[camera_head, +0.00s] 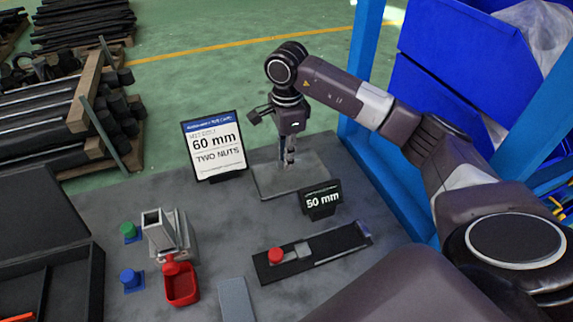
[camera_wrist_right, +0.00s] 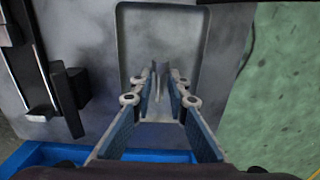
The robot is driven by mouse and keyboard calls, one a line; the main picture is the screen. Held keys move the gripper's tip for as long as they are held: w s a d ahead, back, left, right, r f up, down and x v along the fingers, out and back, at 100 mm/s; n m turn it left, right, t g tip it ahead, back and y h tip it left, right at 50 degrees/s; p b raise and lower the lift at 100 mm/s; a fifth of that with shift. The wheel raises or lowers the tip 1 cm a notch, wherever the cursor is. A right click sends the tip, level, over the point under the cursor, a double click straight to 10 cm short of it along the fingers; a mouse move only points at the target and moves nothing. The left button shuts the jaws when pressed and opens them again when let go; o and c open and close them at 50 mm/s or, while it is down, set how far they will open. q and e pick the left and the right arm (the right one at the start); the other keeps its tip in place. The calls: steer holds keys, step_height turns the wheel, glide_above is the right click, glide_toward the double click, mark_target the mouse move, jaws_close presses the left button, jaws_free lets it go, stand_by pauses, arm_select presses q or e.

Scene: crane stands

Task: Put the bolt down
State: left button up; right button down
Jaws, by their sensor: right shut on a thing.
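My right gripper (camera_head: 288,158) points straight down over a grey metal tray (camera_head: 262,186) at the back of the table. In the right wrist view, its fingertips (camera_wrist_right: 158,92) are closed around a thin grey piece, the bolt (camera_wrist_right: 157,72), over the bare middle of the tray (camera_wrist_right: 135,30). The fingers hide most of the bolt, and I cannot tell if its end touches the tray. No nuts can be made out on it. My left gripper is not in view.
A "60 mm, two nuts" sign (camera_head: 215,148) stands left of the tray. A "50 mm" sign (camera_head: 320,201) stands in front of it. A black slide gauge (camera_head: 325,252), a red scoop (camera_head: 181,284) and a metal fixture (camera_head: 158,235) are nearer. Blue posts and bins (camera_head: 450,80) are at right.

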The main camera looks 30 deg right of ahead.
step_height(320, 180, down, 4)
steer(key=shift+r+p, duration=0.25)
steer(key=shift+p, duration=0.05)
steer(key=shift+f, duration=0.2)
steer(key=c, duration=1.9)
jaws_free()
steer(key=shift+r, duration=0.1)
